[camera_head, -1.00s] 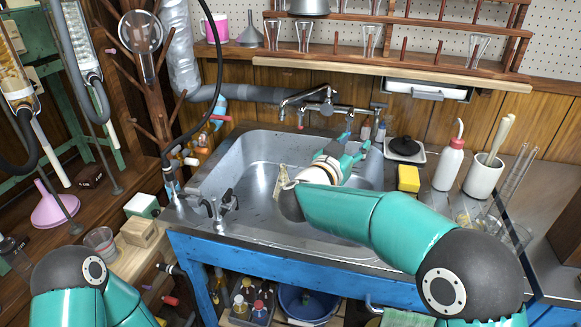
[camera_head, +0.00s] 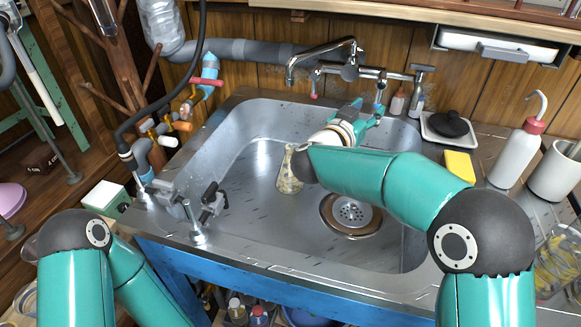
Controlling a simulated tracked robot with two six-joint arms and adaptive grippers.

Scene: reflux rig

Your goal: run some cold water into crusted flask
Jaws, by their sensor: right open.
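The crusted flask (camera_head: 290,172), a pale conical glass with yellowish crust, stands in the left-middle of the steel sink (camera_head: 240,165). The tap's curved spout (camera_head: 318,53) ends above and behind the flask. No water stream shows. My right gripper (camera_head: 368,112) is open at the sink's back edge, just below a tap handle (camera_head: 381,92). I cannot tell whether they touch. My left arm bends at the lower left, and its gripper is out of view.
A drain (camera_head: 351,212) lies right of the flask. A yellow sponge (camera_head: 459,166), a black-topped dish (camera_head: 450,126) and a wash bottle (camera_head: 517,152) stand to the right. Small valves (camera_head: 207,205) rise from the sink's left front rim. Pipes and a hose crowd the left back.

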